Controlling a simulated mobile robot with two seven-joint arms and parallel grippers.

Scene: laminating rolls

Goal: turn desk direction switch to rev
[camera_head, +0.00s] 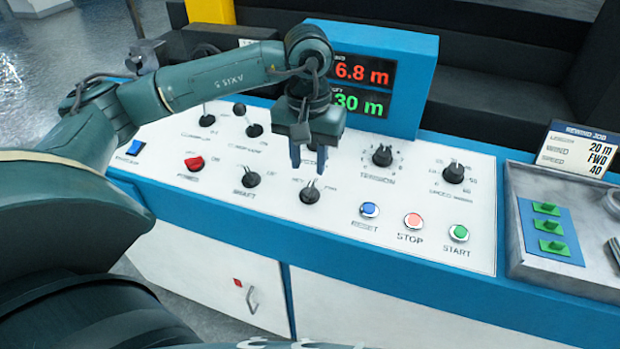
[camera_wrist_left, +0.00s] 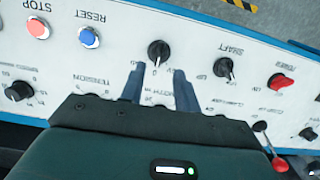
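The direction switch (camera_head: 310,193) is a black rotary knob on the white desk panel, with small labels on either side above it; its exact setting is hard to tell. It also shows in the left wrist view (camera_wrist_left: 159,50), just beyond the fingertips and roughly between their lines. My left gripper (camera_head: 308,168) is above and behind the knob in the head view, fingers pointing down. In the left wrist view its two fingers (camera_wrist_left: 159,70) are apart with nothing between them, and I see no contact with the knob. My right gripper is not in view.
The shaft knob (camera_head: 252,180) and red power switch (camera_head: 194,163) lie left of the direction switch. Reset (camera_head: 369,210), stop (camera_head: 413,221) and start (camera_head: 458,233) buttons lie right. The tension knob (camera_head: 382,156) and blue display housing (camera_head: 415,80) stand behind.

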